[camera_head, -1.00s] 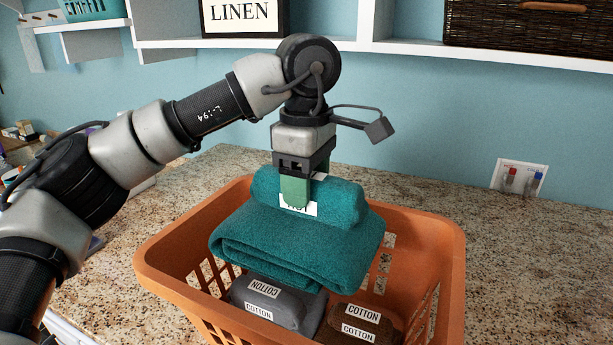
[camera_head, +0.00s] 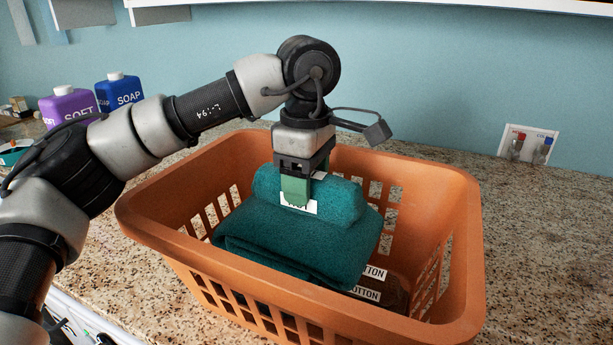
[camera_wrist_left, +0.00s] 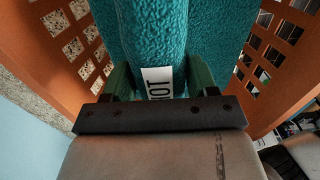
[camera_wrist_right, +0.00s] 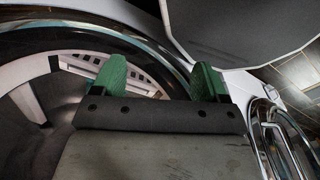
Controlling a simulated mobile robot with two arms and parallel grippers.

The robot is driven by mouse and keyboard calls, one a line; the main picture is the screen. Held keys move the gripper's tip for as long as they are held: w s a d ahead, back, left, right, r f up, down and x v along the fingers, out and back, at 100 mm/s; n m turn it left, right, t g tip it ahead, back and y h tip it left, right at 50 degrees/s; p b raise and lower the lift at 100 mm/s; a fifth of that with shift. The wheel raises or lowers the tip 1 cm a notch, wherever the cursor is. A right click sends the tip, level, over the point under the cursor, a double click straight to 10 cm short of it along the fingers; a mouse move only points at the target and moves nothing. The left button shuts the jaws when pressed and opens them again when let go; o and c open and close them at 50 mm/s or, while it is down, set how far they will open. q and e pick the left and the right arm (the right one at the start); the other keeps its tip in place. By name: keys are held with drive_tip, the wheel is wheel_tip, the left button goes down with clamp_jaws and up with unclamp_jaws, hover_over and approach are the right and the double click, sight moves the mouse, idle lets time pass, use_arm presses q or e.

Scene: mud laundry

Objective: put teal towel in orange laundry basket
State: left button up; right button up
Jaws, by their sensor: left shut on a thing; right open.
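The teal towel (camera_head: 290,240) is folded, with a rolled part on top, and sits inside the walls of the orange laundry basket (camera_head: 465,200) on the counter. My left gripper (camera_head: 296,200) is shut on the towel's rolled part, over its white label. In the left wrist view the towel (camera_wrist_left: 220,40) lies between the green fingers (camera_wrist_left: 160,80), with basket walls on both sides. Whether the towel rests on the basket's contents is hidden. My right gripper (camera_wrist_right: 155,80) is open and empty in the right wrist view, away from the basket, in front of a round machine door.
A brown folded item (camera_head: 395,290) with cotton labels lies in the basket beside and below the towel. Purple (camera_head: 68,105) and blue (camera_head: 120,92) bottles stand at the back left. The granite counter (camera_head: 540,250) is clear there.

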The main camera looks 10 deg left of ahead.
use_arm(q)
drive_tip(key=o, duration=1.5)
drive_tip(key=shift+r, duration=0.1)
drive_tip(key=shift+r, duration=0.35)
wheel_tip(320, 180, up, 10)
drive_tip(key=shift+f+b, duration=0.1)
drive_tip(key=shift+b, duration=0.25)
wheel_tip(320, 180, up, 12)
drive_tip(key=p, duration=1.3)
